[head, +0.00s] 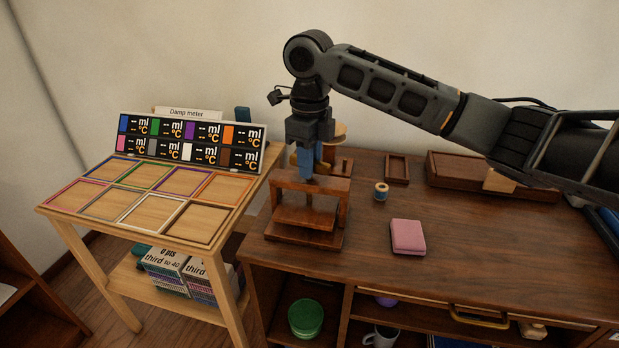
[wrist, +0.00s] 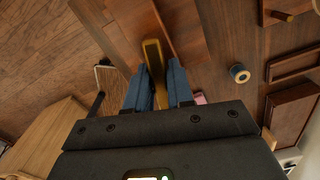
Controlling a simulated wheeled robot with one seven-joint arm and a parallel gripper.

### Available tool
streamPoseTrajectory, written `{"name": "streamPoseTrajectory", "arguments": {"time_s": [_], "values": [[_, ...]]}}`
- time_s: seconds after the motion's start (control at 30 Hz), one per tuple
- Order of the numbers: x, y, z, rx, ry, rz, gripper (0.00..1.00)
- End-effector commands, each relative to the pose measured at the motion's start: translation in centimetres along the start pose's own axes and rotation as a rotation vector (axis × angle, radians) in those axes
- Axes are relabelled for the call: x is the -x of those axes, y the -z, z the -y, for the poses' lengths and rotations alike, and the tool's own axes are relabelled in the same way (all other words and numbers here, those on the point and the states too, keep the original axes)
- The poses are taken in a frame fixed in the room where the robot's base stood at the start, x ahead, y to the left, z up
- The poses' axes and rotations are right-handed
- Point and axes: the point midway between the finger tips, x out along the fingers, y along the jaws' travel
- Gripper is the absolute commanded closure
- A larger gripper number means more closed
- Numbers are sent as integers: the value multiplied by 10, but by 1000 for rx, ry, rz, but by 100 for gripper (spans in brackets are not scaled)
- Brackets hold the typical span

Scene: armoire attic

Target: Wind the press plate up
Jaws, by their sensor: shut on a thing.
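The press (head: 305,238) is a brown wooden frame near the left end of the dark wooden desk. Its flat press plate (head: 304,217) shows between the posts, under the top beam and above the base. My gripper (head: 306,172) points straight down over the top beam. In the wrist view, my gripper (wrist: 158,92) has its blue fingers shut on a yellow-brown bar, the press handle (wrist: 153,60). The screw under the handle is hidden.
A thread spool (head: 381,191), a pink box (head: 408,237) and a small tray (head: 397,168) lie to the right of the press. A long wooden box (head: 455,176) stands at the back. The damp meter table (head: 70,218) stands close on the left.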

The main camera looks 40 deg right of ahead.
Motion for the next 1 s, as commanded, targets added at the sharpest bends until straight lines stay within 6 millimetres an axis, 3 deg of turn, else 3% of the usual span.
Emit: {"name": "streamPoseTrajectory", "arguments": {"time_s": [0.9,0.93,1.0], "values": [[1,-1,0,86,0,3,100],[1,-1,0,86,0,3,75],[1,-1,0,86,0,3,69]]}}
